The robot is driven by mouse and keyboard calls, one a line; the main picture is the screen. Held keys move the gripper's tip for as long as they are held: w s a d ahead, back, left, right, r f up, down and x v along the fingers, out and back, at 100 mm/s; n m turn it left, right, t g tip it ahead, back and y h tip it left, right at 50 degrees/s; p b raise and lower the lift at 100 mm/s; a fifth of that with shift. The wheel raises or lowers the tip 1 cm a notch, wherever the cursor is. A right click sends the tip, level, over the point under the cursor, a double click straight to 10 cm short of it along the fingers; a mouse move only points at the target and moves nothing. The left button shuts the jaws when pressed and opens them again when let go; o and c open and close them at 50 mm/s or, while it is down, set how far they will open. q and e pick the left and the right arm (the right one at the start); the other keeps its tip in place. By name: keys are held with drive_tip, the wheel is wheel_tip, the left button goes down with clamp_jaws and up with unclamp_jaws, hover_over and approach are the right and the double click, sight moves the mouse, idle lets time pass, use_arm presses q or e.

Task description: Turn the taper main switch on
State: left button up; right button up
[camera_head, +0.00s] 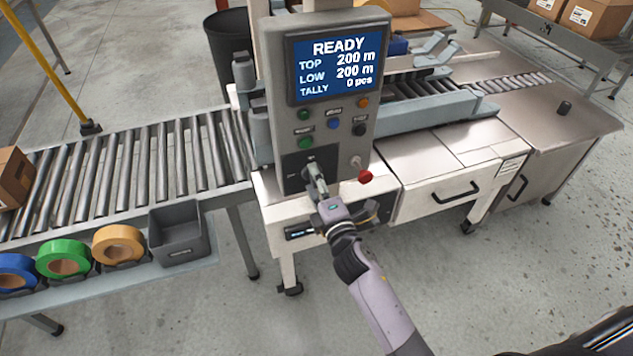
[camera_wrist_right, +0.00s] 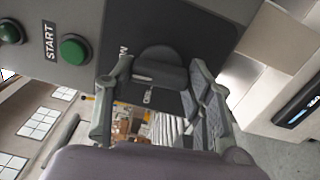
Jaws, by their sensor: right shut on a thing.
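The taper's control panel (camera_head: 345,127) stands upright with a lit blue screen (camera_head: 336,65) that reads READY, TOP 200 m, LOW 200 m and TALLY 0 pcs. The main switch is a black rotary knob (camera_wrist_right: 160,72) low on the panel, on a dark plate. In the wrist view it sits between the fingertips of my right gripper (camera_wrist_right: 155,85), with a pale mark on its face. In the head view my right gripper (camera_head: 314,178) reaches the panel's lower left and hides most of the switch. It is shut on the knob. My left gripper is out of view.
A green START button (camera_wrist_right: 74,49) is close to the knob. A red button (camera_head: 365,177) sticks out at the panel's lower right. A roller conveyor (camera_head: 130,175) and a shelf with tape rolls (camera_head: 118,243) stand at left. Open floor lies at lower right.

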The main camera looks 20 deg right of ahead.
drive_tip(key=shift+m, duration=0.7)
drive_tip(key=o, duration=1.2)
drive_tip(key=shift+c, duration=0.2)
drive_tip(key=s, duration=1.2)
drive_tip(key=shift+d, duration=0.2)
